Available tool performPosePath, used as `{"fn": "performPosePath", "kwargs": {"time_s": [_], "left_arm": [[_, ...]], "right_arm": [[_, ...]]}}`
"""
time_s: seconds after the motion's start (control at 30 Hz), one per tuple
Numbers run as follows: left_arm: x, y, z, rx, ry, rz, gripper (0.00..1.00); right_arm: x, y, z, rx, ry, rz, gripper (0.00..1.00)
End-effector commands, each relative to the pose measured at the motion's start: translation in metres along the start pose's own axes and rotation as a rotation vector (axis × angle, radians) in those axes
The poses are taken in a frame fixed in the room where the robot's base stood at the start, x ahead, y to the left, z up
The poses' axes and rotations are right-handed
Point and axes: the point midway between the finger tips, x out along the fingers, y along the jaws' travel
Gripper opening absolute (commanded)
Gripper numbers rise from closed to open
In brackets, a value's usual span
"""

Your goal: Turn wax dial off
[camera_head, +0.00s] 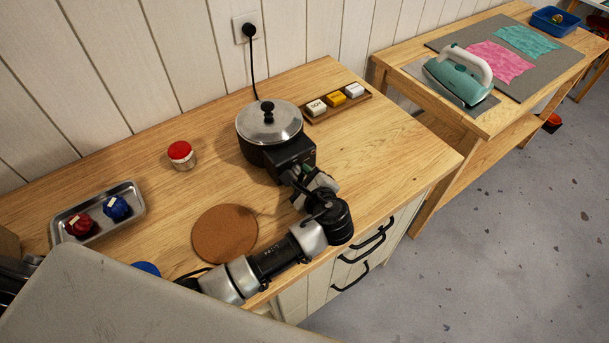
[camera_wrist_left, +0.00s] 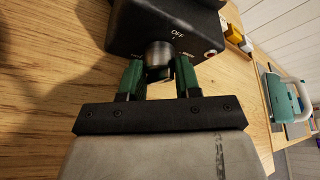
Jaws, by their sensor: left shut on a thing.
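The black wax pot (camera_head: 260,150) with a silver lid (camera_head: 269,121) stands on the wooden worktop, its cord running up to a wall socket. Its dial (camera_wrist_left: 158,56) is a dark round knob on the pot's control box (camera_head: 290,157), below a white OFF mark. My left gripper (camera_wrist_left: 160,75) has its two green fingers on either side of the dial and is shut on it. In the head view the left gripper (camera_head: 300,185) is at the front of the box, and the dial is hidden there. The dial's pointer is too dark to read. My right gripper is not in view.
A tray with red and blue bundles (camera_head: 137,186), a red-topped jar (camera_head: 182,155) and a cork mat (camera_head: 224,233) lie left of the pot. A rack of labelled blocks (camera_head: 338,103) stands right behind it. An iron (camera_head: 459,78) is on the farther table.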

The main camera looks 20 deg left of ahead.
Motion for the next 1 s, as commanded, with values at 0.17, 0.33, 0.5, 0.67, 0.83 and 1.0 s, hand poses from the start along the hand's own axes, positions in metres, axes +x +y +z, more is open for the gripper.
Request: {"fn": "performPosePath", "kwargs": {"time_s": [0.17,0.33,0.5,0.67,0.83,1.0], "left_arm": [[0.001,0.003,-0.001,-0.121,0.005,-0.049,0.09],[0.001,0.003,-0.001,-0.204,0.009,-0.085,0.09],[0.001,0.002,0.000,-0.256,0.010,-0.107,0.09],[0.001,0.002,0.000,-0.278,0.011,-0.117,0.09],[0.000,0.001,0.000,-0.285,0.012,-0.119,0.09],[0.000,0.001,0.000,-0.285,0.012,-0.119,0.09]], "right_arm": [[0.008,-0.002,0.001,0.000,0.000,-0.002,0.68],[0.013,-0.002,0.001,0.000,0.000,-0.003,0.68],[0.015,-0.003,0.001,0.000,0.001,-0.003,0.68],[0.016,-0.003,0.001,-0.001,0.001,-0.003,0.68],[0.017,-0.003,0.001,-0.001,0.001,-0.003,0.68],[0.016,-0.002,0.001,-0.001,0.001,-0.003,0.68]]}}
